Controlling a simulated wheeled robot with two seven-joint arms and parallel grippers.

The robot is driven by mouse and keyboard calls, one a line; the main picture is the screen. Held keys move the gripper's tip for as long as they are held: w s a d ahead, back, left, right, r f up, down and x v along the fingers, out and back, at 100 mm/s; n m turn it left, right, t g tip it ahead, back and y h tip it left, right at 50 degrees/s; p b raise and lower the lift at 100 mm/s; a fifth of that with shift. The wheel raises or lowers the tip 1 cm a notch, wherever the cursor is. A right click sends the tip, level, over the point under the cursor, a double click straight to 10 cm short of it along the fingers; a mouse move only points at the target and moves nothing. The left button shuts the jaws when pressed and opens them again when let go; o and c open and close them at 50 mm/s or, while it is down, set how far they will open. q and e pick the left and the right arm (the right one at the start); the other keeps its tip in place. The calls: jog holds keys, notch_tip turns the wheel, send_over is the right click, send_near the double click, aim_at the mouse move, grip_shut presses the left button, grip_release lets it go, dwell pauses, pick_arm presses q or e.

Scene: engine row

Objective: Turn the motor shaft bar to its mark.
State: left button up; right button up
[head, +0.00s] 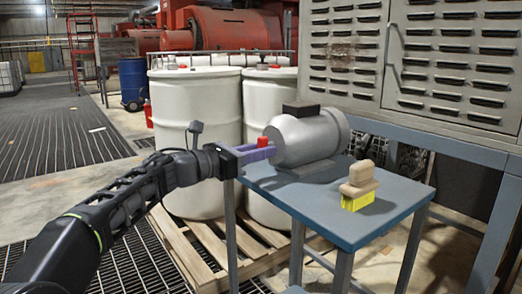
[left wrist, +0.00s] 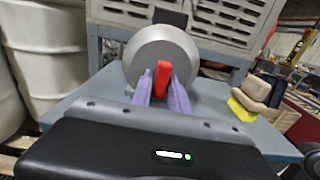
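The grey motor (head: 310,137) lies on the blue-grey table (head: 338,205), its round end face toward my left gripper. A red shaft bar (left wrist: 162,80) stands roughly upright, slightly tilted, in front of that face in the left wrist view; its top shows in the head view (head: 262,142). My left gripper (head: 258,153) is at the bar. Its purple fingers (left wrist: 162,84) stand one on each side of the bar, with a narrow gap visible, so it looks open around it. I cannot make out the mark. My right gripper is not in view.
A tan-handled brush with yellow bristles (head: 358,188) stands on the table, right of the motor. White drums (head: 200,130) on a wooden pallet (head: 185,250) stand behind and left. A grey louvred cabinet (head: 440,60) is behind. The table's front is clear.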

pick_arm(q)
jog(key=o, duration=0.3)
jog(key=shift+r, duration=0.1)
jog(key=v, duration=0.7)
jog(key=shift+s+a, duration=0.25)
jog(key=shift+a, duration=0.05)
